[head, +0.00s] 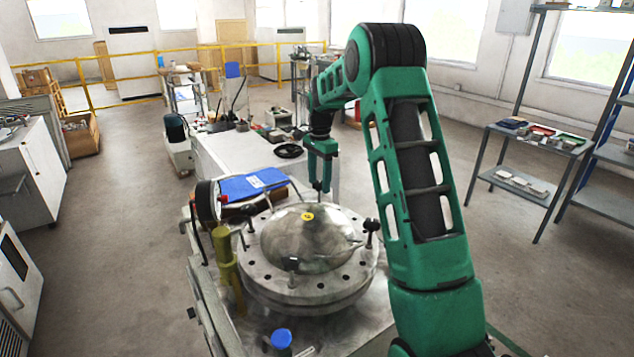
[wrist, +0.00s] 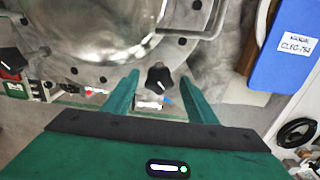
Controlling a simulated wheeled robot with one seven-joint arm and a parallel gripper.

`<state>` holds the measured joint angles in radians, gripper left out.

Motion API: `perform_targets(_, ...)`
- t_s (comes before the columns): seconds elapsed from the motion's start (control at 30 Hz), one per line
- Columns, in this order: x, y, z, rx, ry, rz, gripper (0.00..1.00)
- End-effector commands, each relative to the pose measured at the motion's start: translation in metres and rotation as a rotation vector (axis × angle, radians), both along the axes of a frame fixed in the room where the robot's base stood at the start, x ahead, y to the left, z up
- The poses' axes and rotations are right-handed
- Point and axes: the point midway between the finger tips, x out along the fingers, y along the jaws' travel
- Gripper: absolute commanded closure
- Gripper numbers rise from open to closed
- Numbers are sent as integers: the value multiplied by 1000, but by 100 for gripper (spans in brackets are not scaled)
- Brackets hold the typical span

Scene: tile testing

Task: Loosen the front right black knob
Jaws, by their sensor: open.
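A round metal vessel (head: 310,285) with a domed lid and a yellow centre mark stands on the bench. In the head view, one black knob (head: 372,226) is at the right of its rim and another black knob (head: 291,263) is at the front. My gripper (head: 319,187) points down beside the vessel's far edge, apart from both of these knobs. In the wrist view my gripper (wrist: 158,72) is open, and a black lobed knob (wrist: 157,79) appears between its fingers, not gripped. Another black knob (wrist: 11,60) is at the left. I cannot tell whether the fingers are at knob height.
A blue folder (head: 250,186) lies behind the vessel; it also shows in the wrist view (wrist: 283,45). A gauge (head: 206,203) and a yellow-green post (head: 224,258) stand at the vessel's left. A blue-capped item (head: 281,340) is at the front. A white bench (head: 235,151) is behind.

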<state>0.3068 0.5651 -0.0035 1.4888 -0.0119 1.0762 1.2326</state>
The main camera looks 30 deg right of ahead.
Motion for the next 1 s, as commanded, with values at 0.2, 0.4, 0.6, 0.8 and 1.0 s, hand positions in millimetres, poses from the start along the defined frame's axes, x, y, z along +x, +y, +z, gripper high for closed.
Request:
perform_targets(0.2, 0, 0, -2, 0, -1, 0, 48)
perform_targets(0.4, 0, 0, -1, 0, -1, 0, 79)
perform_targets(0.6, 0, -1, -1, -1, -2, 1, 89)
perform_targets(0.8, 1, -1, -1, -1, -3, 35, 89)
perform_targets(1.0, 1, -1, 0, -2, -5, 139, 89)
